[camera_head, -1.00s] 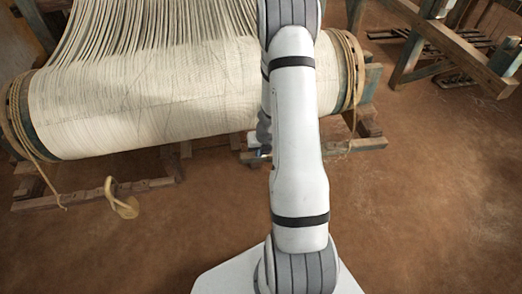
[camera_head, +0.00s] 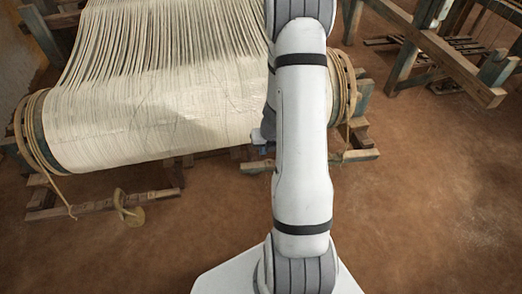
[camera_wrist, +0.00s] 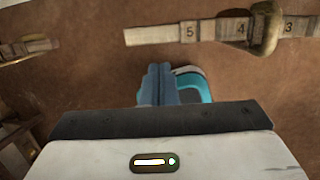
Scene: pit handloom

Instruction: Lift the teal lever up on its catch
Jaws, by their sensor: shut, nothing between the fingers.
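In the wrist view a teal piece with a pale rim, which looks like the teal lever (camera_wrist: 203,86), shows just right of my gripper (camera_wrist: 158,74). The blue-grey fingers are shut together with nothing between them. They are close beside the teal piece; I cannot tell whether they touch it. The lower part of the teal piece is hidden behind the gripper body, and its catch cannot be made out. In the head view my gripper (camera_head: 264,133) shows only as a small dark shape left of my arm, which hides most of that area.
The cloth roll (camera_head: 150,130) of the loom lies across the left. A wooden bar with numbers (camera_wrist: 215,30) carries a brass-coloured loop (camera_wrist: 267,28) beyond my fingers. A tan hanging piece (camera_head: 133,215) is at lower left. A wooden frame (camera_head: 440,55) stands at upper right. Brown floor is clear at right.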

